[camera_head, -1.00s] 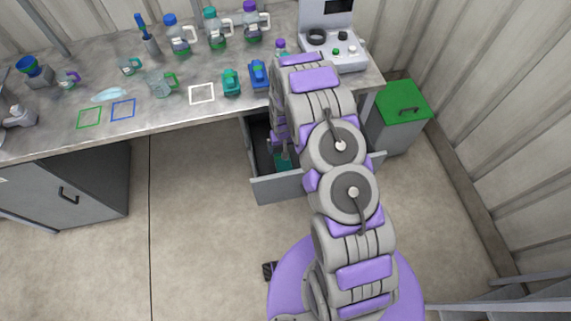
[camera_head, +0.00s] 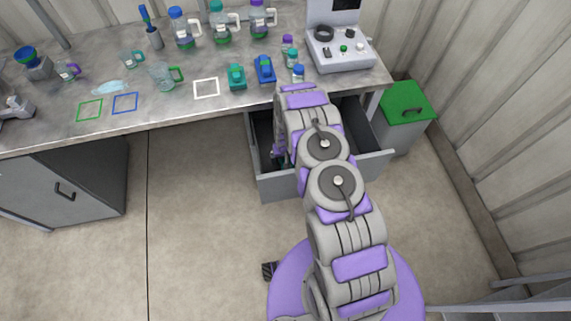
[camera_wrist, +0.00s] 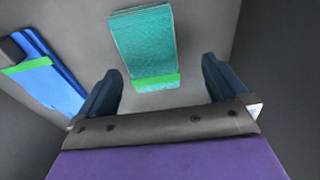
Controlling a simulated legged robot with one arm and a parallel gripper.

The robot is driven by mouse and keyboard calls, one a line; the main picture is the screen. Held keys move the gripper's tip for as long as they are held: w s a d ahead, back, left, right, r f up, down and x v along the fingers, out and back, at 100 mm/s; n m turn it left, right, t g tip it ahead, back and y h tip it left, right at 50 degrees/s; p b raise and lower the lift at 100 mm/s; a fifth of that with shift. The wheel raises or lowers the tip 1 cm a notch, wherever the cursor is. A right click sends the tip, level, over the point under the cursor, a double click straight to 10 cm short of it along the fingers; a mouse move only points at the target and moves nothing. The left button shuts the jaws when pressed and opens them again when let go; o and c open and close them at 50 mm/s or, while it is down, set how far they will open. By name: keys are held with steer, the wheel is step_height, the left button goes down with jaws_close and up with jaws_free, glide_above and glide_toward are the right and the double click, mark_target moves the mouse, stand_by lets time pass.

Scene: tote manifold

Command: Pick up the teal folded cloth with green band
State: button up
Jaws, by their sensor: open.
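The teal folded cloth with green band (camera_wrist: 143,42) lies flat on the grey floor of the open drawer (camera_head: 291,186). In the wrist view it is ahead of my gripper (camera_wrist: 162,85), roughly centred between the fingers, with its green band at the near end. My gripper is open and empty. The cloth's near end shows just beyond the gap between the fingertips; I cannot tell how high above it they are. In the head view my arm reaches down into the drawer and hides most of the cloth and the gripper.
A blue folded item with a green band (camera_wrist: 44,72) lies left of the cloth in the drawer. The drawer's walls close in around the arm. The bench (camera_head: 190,108) above holds bottles, mugs and a device (camera_head: 341,48). A green-lidded bin (camera_head: 406,105) stands to the right.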

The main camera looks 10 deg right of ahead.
steer(key=f, duration=0.1)
steer(key=d+f, duration=0.1)
steer(key=f, duration=0.1)
steer(key=shift+w+d+f+b, duration=0.1)
steer(key=shift+d+f+b, duration=0.15)
steer(key=shift+d+b, duration=0.05)
steer(key=shift+d, duration=0.2)
steer(key=shift+a, duration=0.55)
steer(key=c, duration=0.3)
steer(key=shift+a, duration=0.15)
steer(key=c, duration=0.3)
steer(key=shift+d, duration=0.6)
steer(key=c, duration=0.5)
steer(key=shift+o, duration=0.2)
steer(key=shift+a+r, duration=0.15)
steer(key=shift+a, duration=0.2)
steer(key=shift+w+a+r, duration=0.1)
steer(key=shift+a+r, duration=0.05)
steer(key=shift+r, duration=0.3)
step_height(320, 180, up, 9)
steer(key=p, duration=0.2)
steer(key=o, duration=0.5)
steer(key=shift+d, duration=0.3)
steer(key=c, duration=0.4)
steer(key=shift+r, duration=0.1)
